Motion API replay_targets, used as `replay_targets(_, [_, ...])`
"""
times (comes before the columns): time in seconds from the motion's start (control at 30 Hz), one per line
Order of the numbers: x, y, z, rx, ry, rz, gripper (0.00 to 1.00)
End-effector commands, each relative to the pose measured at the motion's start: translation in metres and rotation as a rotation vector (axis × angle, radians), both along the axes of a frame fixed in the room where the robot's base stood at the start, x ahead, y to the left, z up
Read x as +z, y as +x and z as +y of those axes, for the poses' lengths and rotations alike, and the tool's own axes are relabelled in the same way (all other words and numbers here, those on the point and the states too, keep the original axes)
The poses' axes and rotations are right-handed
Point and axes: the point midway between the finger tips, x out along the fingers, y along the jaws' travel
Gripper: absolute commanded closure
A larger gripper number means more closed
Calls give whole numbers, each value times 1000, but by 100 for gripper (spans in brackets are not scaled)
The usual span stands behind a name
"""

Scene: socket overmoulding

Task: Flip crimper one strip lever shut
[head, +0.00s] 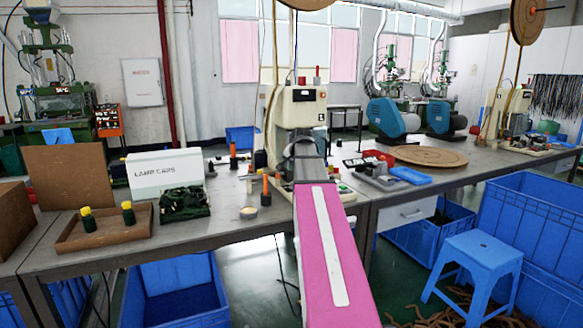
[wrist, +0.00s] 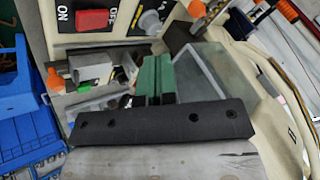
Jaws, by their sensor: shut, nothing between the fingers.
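A cream crimper (head: 303,108) stands on the bench straight ahead, partly hidden by my pink arm. A grey metal block (wrist: 92,68) lies left of the fingers. Orange-capped parts show at the left (wrist: 55,80) and top (wrist: 197,8). I cannot tell which part is the strip lever, or whether the fingers touch anything.
A wooden tray (head: 70,243) with yellow-topped parts and a white lamp caps box (head: 165,171) stand left on the bench. A blue stool (head: 475,250) and crates stand at the right.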

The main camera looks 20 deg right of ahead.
Motion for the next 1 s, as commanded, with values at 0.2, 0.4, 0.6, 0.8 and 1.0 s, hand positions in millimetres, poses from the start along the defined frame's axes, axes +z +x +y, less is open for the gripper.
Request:
replay_targets(0.2, [-31, 25, -3, 0, 0, 1, 100])
replay_targets(0.4, [-60, 46, -4, 0, 0, 1, 100])
replay_targets(0.6, [-60, 69, 11, 1, 0, -1, 100])
replay_targets(0.8, [-60, 78, 18, 0, -1, -1, 100])
replay_targets(1.0, [-60, 79, 19, 0, -1, -1, 100])
